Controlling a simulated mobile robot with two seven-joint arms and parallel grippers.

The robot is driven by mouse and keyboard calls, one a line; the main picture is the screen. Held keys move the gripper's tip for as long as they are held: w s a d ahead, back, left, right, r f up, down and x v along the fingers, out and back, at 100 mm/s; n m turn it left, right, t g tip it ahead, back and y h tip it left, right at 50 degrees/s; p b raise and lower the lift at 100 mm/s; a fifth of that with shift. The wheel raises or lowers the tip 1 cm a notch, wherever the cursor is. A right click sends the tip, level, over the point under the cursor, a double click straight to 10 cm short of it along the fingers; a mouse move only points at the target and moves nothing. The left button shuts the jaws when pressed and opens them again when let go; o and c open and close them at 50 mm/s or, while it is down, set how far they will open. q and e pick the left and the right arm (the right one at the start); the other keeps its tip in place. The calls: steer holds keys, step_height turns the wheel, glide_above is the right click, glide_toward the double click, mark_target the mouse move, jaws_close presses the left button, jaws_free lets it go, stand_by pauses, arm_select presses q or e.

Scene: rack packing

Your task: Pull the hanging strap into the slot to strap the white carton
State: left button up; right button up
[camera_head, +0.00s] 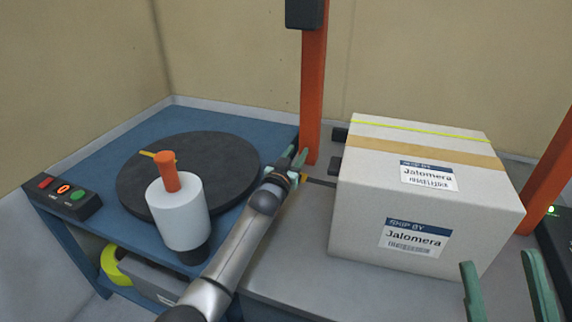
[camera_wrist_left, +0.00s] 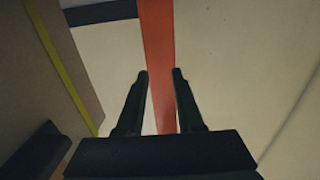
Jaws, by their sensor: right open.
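The white carton (camera_head: 385,190) stands on the grey table at the right, with tan tape and labels. A thin yellow-green strap (camera_head: 420,128) crosses its top; in the left wrist view the strap (camera_wrist_left: 62,62) runs along the carton at the left. I cannot make out its free end. My left gripper (camera_head: 297,156) is left of the carton, by the orange post's foot; its fingers are apart with nothing visible between them (camera_wrist_left: 161,74). My right gripper (camera_head: 500,264) is open and empty at the carton's front right. I cannot identify the slot for certain.
An orange post (camera_head: 314,90) rises left of the carton, another (camera_head: 553,175) at right. Dark blocks (camera_head: 336,165) sit beside the carton. The blue table holds a black turntable (camera_head: 225,160), a white roll (camera_head: 178,215) with an orange handle, and a button box (camera_head: 62,198).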

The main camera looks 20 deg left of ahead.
arm_select(q)
steer(key=s+p, duration=0.3)
steer(key=s, duration=0.6)
steer(key=shift+a, duration=0.15)
arm_select(e)
steer(key=shift+w+d+f+m+h, duration=0.25)
steer(key=shift+w+f+m+h, duration=0.5)
steer(key=shift+w+m+h, duration=0.4)
steer(key=shift+w+d+f+m+h, duration=0.25)
steer(key=shift+w+f+m+h, duration=0.6)
steer(key=shift+h, duration=0.6)
steer(key=shift+r, duration=0.1)
